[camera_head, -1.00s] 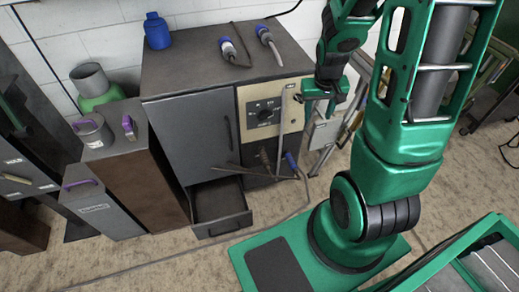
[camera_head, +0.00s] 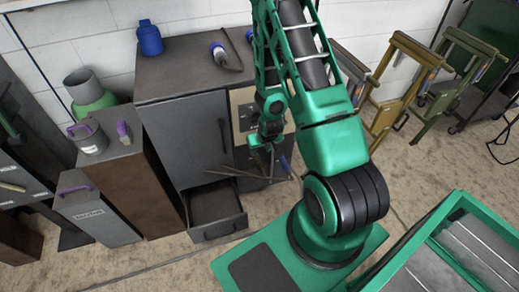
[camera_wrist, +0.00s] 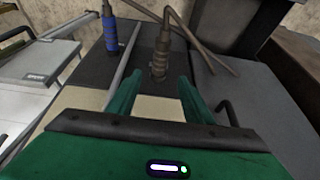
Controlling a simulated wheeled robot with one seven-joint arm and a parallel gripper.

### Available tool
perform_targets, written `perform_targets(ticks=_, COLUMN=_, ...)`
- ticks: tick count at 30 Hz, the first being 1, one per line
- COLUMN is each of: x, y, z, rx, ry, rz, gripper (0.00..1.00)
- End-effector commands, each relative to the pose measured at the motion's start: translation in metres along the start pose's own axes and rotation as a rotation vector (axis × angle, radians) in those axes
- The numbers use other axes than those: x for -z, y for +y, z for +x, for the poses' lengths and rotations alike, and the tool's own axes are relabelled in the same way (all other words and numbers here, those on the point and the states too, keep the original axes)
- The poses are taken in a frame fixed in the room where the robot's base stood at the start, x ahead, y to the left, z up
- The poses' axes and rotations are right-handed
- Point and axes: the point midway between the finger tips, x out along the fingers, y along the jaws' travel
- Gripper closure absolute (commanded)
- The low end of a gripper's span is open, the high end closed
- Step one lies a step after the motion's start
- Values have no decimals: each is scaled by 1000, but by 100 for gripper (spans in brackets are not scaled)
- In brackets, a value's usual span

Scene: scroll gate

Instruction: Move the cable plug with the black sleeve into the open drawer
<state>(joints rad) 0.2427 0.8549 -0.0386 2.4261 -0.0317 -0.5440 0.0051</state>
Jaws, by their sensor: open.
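A dark grey-brown sleeved plug (camera_wrist: 160,58) with a brown cable is at the cabinet's front panel in the wrist view. It lies just beyond and between my fingertips, with no contact visible. A blue-sleeved plug (camera_wrist: 111,36) is to its left and also shows in the head view (camera_head: 285,164). My gripper (camera_head: 264,141) is open in front of the panel; its green fingers (camera_wrist: 157,85) are spread and empty. In the head view my arm hides the dark plug. The open drawer (camera_head: 233,201) is low on the cabinet, left of my gripper, and looks empty.
Stiff brown cables (camera_head: 240,176) cross above the drawer's right side. The cabinet door has a handle (camera_head: 223,135). Brown and grey boxes (camera_head: 142,195) stand left.

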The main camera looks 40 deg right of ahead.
Motion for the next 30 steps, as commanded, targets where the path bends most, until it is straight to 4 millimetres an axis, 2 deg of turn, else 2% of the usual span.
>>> perform_targets(ticks=5, x=-1, y=1, z=14, rx=-1, ry=-2, rz=1, gripper=54)
perform_targets(ticks=21, x=-1, y=3, z=92, rx=-3, ry=-1, rz=3, gripper=54)
perform_targets(ticks=30, x=0, y=4, z=106, rx=-3, ry=0, rz=3, gripper=54)
